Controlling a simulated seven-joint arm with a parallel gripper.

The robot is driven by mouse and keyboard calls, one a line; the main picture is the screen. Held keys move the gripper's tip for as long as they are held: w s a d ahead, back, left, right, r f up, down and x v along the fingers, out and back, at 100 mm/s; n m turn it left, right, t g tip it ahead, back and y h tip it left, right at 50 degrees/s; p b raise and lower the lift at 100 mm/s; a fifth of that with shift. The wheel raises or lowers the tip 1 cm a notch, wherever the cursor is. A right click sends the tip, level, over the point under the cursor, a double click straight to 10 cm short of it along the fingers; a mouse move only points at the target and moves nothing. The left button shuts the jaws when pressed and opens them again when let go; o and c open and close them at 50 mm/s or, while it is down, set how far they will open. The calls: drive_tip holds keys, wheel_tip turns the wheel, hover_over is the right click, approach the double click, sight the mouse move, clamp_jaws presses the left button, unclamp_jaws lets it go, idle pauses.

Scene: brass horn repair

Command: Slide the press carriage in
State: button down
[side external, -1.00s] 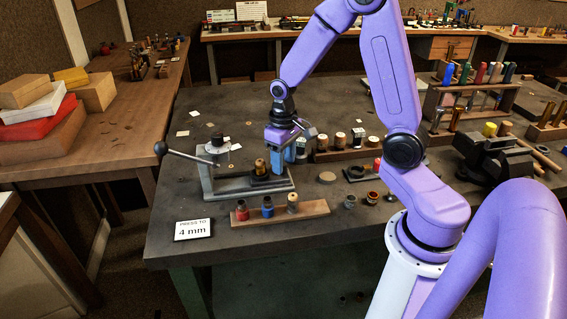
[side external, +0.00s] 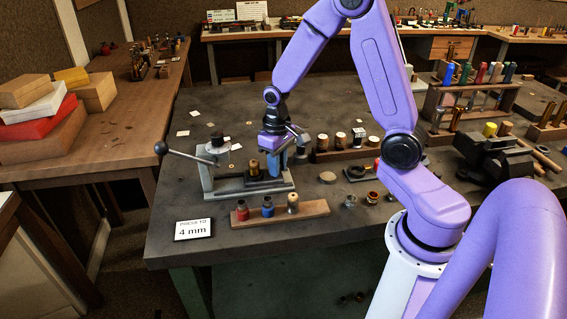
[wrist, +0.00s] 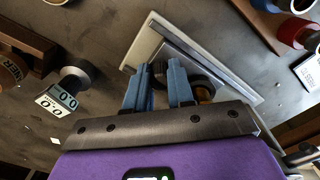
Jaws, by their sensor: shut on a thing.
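The press (side external: 207,177) stands on the dark bench, with its long lever (side external: 185,153) reaching out to the left. Its dark carriage (side external: 268,182) sits on the grey base rail, to the right of the press post, and carries a brass-coloured piece (side external: 254,168). My gripper (side external: 277,171) is low at the right end of the carriage. In the wrist view its blue fingers (wrist: 160,72) are closed on a dark part at the carriage's end. The carriage plate (wrist: 195,66) shows beyond them; the fingers partly hide the gripped part.
A card reading "PRESS TO 4 mm" (side external: 193,229) lies at the front left. A wooden strip (side external: 313,209) with several small pieces is just in front of the press. A wooden rack (side external: 330,153) stands behind right, and a dark vise (side external: 490,160) farther right.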

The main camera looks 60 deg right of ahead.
sight(257, 164)
drive_tip(key=w+a, duration=0.3)
drive_tip(key=w, duration=0.1)
drive_tip(key=shift+a, duration=0.4)
drive_tip(key=c, duration=1)
unclamp_jaws()
drive_tip(key=shift+s, duration=0.1)
drive_tip(key=shift+r, duration=0.1)
wheel_tip(257, 164, up, 17)
drive_tip(key=shift+r, duration=0.15)
